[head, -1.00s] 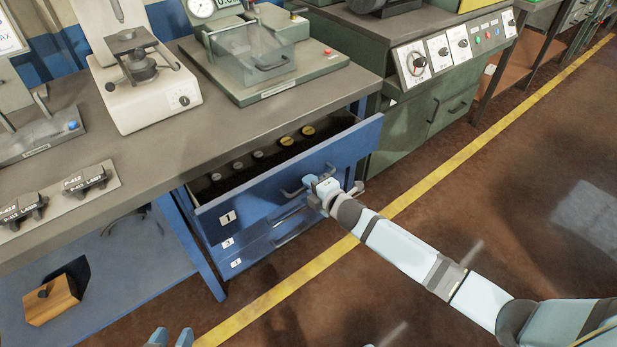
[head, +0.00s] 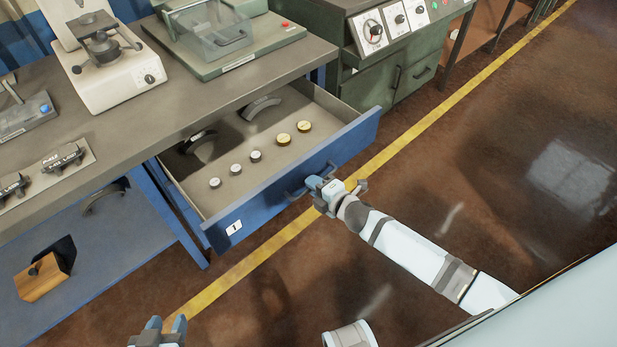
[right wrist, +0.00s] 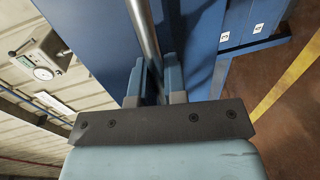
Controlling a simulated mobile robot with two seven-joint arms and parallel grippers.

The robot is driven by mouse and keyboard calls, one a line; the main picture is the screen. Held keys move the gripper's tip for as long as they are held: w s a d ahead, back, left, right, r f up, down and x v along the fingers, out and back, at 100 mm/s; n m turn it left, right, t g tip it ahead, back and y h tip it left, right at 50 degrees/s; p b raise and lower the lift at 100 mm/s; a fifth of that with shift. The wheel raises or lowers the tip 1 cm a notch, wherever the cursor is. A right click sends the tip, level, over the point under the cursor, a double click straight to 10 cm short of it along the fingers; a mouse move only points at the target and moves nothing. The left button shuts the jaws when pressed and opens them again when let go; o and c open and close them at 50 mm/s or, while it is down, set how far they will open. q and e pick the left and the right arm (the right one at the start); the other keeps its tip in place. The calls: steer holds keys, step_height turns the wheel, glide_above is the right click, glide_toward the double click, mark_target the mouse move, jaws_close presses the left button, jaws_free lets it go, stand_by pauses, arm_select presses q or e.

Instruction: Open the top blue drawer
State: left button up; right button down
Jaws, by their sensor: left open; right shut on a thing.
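The top blue drawer (head: 290,178), labelled 1, stands well out from under the grey workbench in the head view. Its inside shows several small round weights and two dark curved brake shoes, one at the back (head: 261,107) and one at the left (head: 199,142). My right gripper (head: 316,186) is shut on the drawer's bar handle (head: 297,193). In the right wrist view the bar (right wrist: 149,40) runs between the fingers. My left gripper (head: 165,328) is open and empty at the bottom of the head view, over the floor, away from the drawer.
The grey workbench (head: 130,140) carries a white instrument (head: 110,85) and a green-based machine (head: 235,45). A green cabinet (head: 400,85) stands to the right. A lower shelf (head: 100,250) holds a wooden block (head: 42,278). The brown floor in front is open.

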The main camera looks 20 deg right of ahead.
arm_select(q)
steer(key=shift+f, duration=0.15)
arm_select(e)
steer(key=shift+d, duration=0.1)
steer(key=c, duration=1.2)
jaws_free()
steer(key=shift+s, duration=0.1)
arm_select(q)
steer(key=shift+d+r, duration=0.1)
steer(key=shift+r, duration=0.15)
steer(key=shift+s+p, duration=0.15)
steer(key=shift+p, duration=0.5)
arm_select(e)
steer(key=v, duration=1.3)
steer(key=shift+s+d, duration=0.1)
steer(key=shift+s, duration=0.3)
steer(key=shift+s, duration=0.1)
